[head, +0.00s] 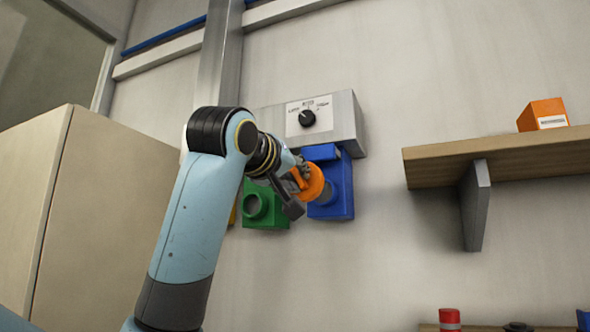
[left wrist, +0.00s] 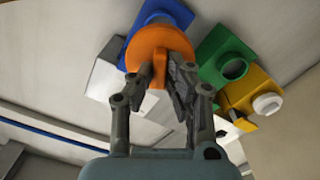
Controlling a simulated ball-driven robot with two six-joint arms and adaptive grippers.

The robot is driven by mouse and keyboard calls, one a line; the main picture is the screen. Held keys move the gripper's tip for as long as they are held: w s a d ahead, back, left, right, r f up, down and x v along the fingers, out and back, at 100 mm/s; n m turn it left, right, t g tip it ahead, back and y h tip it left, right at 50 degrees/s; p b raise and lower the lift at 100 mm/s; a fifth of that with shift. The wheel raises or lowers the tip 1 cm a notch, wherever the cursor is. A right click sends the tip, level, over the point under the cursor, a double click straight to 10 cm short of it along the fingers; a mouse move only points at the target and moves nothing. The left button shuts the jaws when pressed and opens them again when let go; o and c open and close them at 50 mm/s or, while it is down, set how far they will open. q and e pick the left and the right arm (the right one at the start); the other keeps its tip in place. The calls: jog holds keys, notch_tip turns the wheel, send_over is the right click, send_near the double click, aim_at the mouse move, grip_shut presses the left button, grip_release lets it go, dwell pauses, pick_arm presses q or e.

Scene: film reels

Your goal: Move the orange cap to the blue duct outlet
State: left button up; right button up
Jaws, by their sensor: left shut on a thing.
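The orange cap (left wrist: 158,42) is a round disc with a raised grip tab. My left gripper (left wrist: 161,78) is shut on that tab. In the head view the cap (head: 313,181) is in front of the blue duct outlet (head: 341,192). The blue outlet also shows in the left wrist view (left wrist: 168,10), mostly behind the cap. A round opening or collar of the blue outlet shows beside the cap; I cannot tell whether the cap touches it. In the head view my left gripper (head: 297,186) partly covers the cap. My right gripper is not in view.
A green outlet (head: 265,204) with an open round mouth is left of the blue one. A yellow outlet (left wrist: 254,90) bears a white cap (left wrist: 267,104). A grey dial box (head: 345,122) sits above. A wooden shelf (head: 500,158) with an orange box (head: 542,115) is at right.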

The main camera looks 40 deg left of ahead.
pick_arm(q)
jog(key=shift+w+a, duration=0.2)
jog(key=shift+w, duration=0.4)
jog(key=x, duration=0.7)
jog(key=shift+w+r+p, duration=0.1)
jog(key=shift+p, duration=0.2)
jog(key=shift+w+a, duration=0.15)
jog(key=shift+w, duration=0.45)
jog(key=shift+p+x, duration=0.55)
jog(key=shift+x, duration=0.75)
jog(key=shift+a+r, duration=0.1)
jog(key=o, duration=0.8)
